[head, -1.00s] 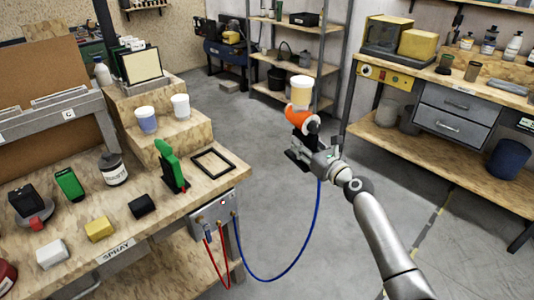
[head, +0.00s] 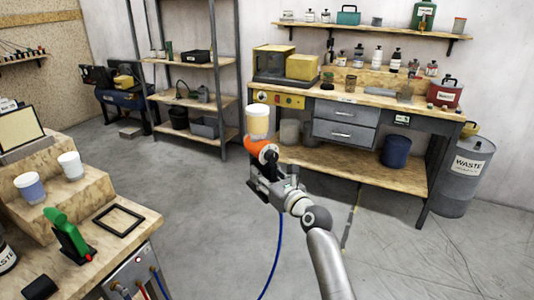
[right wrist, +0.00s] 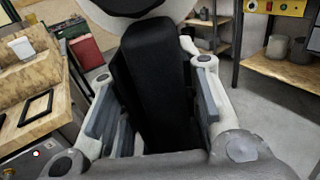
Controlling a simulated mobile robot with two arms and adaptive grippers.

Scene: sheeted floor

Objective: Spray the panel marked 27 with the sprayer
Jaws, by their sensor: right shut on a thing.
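The sprayer (head: 260,148) has an orange body and a cream cup on top. My right gripper (head: 268,185) is shut on it and holds it up in the air over open floor. In the right wrist view the sprayer's black handle (right wrist: 155,85) stands between the fingers of my right gripper (right wrist: 155,110). A blue hose hangs down below the gripper in the head view. No panel marked 27 can be made out. My left gripper is not in view.
A wooden bench (head: 135,235) at the left holds cups, a green tool (head: 68,235) and a black frame (head: 118,218). A workbench (head: 375,100) with drawers stands at the back. A metal shelf (head: 190,60) and a waste drum (head: 465,175) flank it. Grey floor lies between.

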